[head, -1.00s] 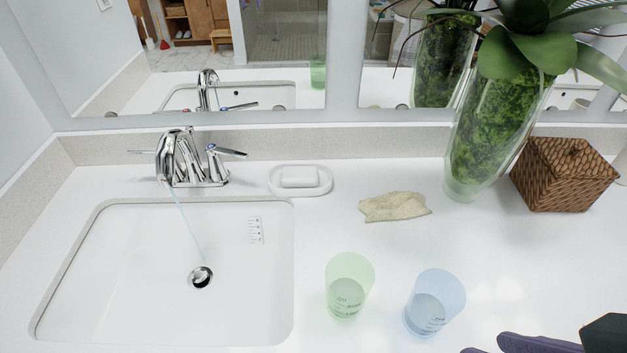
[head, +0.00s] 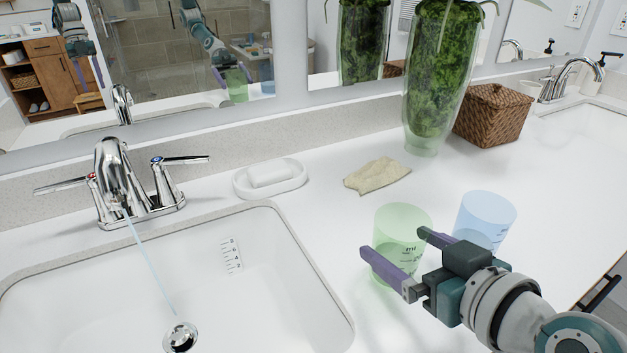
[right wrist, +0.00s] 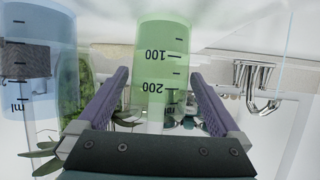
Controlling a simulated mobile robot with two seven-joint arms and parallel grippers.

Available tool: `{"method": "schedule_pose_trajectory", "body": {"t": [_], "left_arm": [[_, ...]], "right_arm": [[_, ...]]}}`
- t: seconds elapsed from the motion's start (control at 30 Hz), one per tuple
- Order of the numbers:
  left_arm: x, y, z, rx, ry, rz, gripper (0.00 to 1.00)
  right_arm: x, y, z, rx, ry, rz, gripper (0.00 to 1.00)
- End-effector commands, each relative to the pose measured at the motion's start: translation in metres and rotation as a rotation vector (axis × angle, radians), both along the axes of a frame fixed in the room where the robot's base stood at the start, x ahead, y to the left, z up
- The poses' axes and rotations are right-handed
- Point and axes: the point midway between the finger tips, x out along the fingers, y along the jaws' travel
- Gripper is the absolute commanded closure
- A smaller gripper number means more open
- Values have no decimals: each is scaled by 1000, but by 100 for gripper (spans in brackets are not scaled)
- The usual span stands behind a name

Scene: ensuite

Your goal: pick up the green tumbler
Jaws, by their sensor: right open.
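The green tumbler (head: 402,222) is a clear green cup with dark markings, standing on the white counter right of the sink. My right gripper (head: 396,242) is open and empty, with one purple finger at the tumbler's near left and the other at its right. In the right wrist view the tumbler (right wrist: 163,55) shows between the open fingers of the right gripper (right wrist: 160,76), and I cannot tell how far it reaches between them. The gripper hides part of its lower side in the head view. My left gripper is not directly in view.
A blue tumbler (head: 487,213) stands close behind and right of the green one. A running faucet (head: 125,185) and sink (head: 250,290) are at left. A soap dish (head: 270,178), a beige cloth (head: 377,175), a glass vase (head: 432,85) and a wicker box (head: 492,115) stand behind.

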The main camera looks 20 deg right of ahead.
Motion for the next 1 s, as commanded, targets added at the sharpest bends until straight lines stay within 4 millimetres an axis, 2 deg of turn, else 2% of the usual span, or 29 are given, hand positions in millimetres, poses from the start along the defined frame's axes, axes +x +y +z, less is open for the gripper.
{"method": "schedule_pose_trajectory", "body": {"t": [0.2,0.3,0.6,1.0], "left_arm": [[0,0,-10,1,-1,0,50],[0,1,-13,2,-1,0,50],[0,3,-12,11,-2,-5,50],[0,4,-12,12,-1,-5,50]], "right_arm": [[31,-2,-15,0,-2,0,0],[40,-2,-19,0,-1,0,0],[44,-2,-19,-2,1,1,1],[43,-2,-19,-2,0,1,46]]}}
